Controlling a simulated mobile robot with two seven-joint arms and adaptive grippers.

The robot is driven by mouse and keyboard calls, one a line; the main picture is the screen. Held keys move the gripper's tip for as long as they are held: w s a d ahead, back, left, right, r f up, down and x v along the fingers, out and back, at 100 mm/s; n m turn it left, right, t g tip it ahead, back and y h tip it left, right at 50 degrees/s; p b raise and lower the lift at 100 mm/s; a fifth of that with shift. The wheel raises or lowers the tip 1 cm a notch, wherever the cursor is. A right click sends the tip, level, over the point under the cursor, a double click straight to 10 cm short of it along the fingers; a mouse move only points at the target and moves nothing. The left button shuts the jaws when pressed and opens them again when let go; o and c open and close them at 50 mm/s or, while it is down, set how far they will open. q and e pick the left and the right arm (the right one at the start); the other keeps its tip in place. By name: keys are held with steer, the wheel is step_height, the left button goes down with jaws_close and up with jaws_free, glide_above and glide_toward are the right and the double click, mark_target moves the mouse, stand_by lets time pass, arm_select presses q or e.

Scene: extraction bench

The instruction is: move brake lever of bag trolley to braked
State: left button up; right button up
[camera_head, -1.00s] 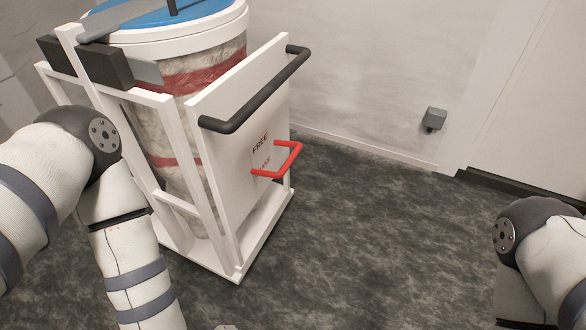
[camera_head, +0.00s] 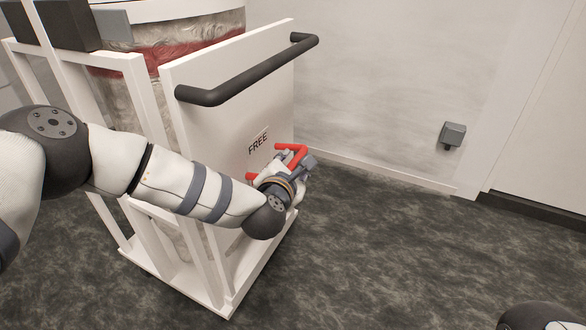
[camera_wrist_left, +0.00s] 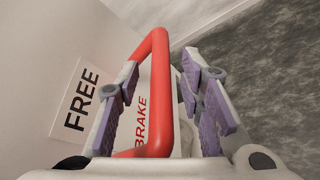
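The bag trolley (camera_head: 215,120) is a white frame with a panel on the left half of the head view. Its brake lever (camera_head: 291,147) is a red U-shaped handle low on the panel, below the word FREE. In the left wrist view the lever (camera_wrist_left: 162,90) stands between the two purple-padded fingers of my left gripper (camera_wrist_left: 160,72), with gaps on both sides. The gripper is open around it. In the head view my left gripper (camera_head: 300,166) is at the lever and partly covers it. The BRAKE label shows behind the lever in the wrist view. My right gripper is out of view.
A black push handle (camera_head: 250,75) crosses the panel above the lever. A grey wall box (camera_head: 453,134) is at right. The dark floor (camera_head: 400,240) right of the trolley is clear.

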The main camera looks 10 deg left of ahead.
arm_select(q)
steer(key=shift+w, duration=0.25)
jaws_close()
steer(key=shift+f, duration=0.15)
steer(key=shift+a+f+m+t+y+b, duration=0.2)
steer(key=shift+f+m+t+y+b, duration=0.4)
steer(key=shift+f+m, duration=0.85)
steer(key=shift+a+f+m+t+y+b, duration=0.15)
steer(key=shift+f+m+t+y+b, duration=0.4)
steer(key=shift+f+m, duration=0.9)
